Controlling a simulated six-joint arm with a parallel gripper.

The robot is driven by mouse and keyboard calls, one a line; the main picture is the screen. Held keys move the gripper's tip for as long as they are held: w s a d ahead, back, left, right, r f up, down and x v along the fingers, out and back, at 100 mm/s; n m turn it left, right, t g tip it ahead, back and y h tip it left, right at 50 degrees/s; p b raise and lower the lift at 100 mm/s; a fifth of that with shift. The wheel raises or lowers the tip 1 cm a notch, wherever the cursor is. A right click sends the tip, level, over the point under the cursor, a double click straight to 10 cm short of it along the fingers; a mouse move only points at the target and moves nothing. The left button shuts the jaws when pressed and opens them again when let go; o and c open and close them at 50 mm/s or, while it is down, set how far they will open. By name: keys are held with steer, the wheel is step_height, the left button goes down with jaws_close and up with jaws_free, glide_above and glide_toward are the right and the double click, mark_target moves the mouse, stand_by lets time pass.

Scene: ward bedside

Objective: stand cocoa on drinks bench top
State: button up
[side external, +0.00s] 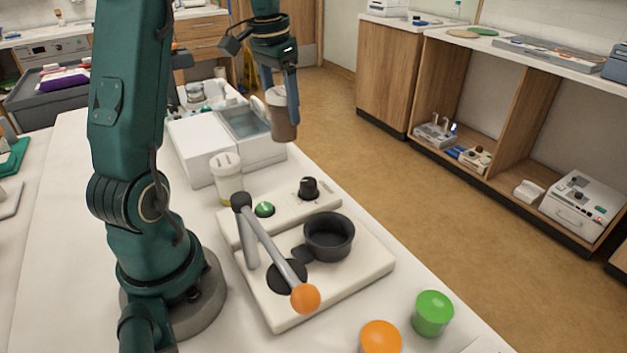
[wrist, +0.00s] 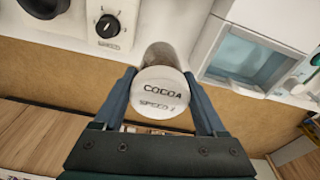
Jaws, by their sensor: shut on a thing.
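The cocoa jar (side external: 283,128) has a white lid and a brown body. My gripper (side external: 280,92) is shut on the jar, one finger on each side in the wrist view (wrist: 160,100). The jar is held raised, about upright, by the right edge of the white bench top (side external: 60,260), past the white box unit. The gap beneath the jar is hard to judge. No label shows which surface is the drinks bench top.
A pale-lidded jar (side external: 225,172) stands beside the white box unit (side external: 200,145). The white mixer base (side external: 345,278) carries a dark cup (side external: 328,237), a knob (side external: 309,187) and an orange-tipped lever (side external: 270,250).

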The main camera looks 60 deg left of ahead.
mark_target(280, 134)
steer(key=f, duration=0.4)
steer(key=a+f, duration=0.1)
steer(key=f, duration=0.1)
steer(key=shift+s+f, duration=0.25)
steer(key=shift+f, duration=2.4)
steer(key=o, duration=1.6)
steer(key=shift+f, duration=0.15)
steer(key=shift+c, duration=0.2)
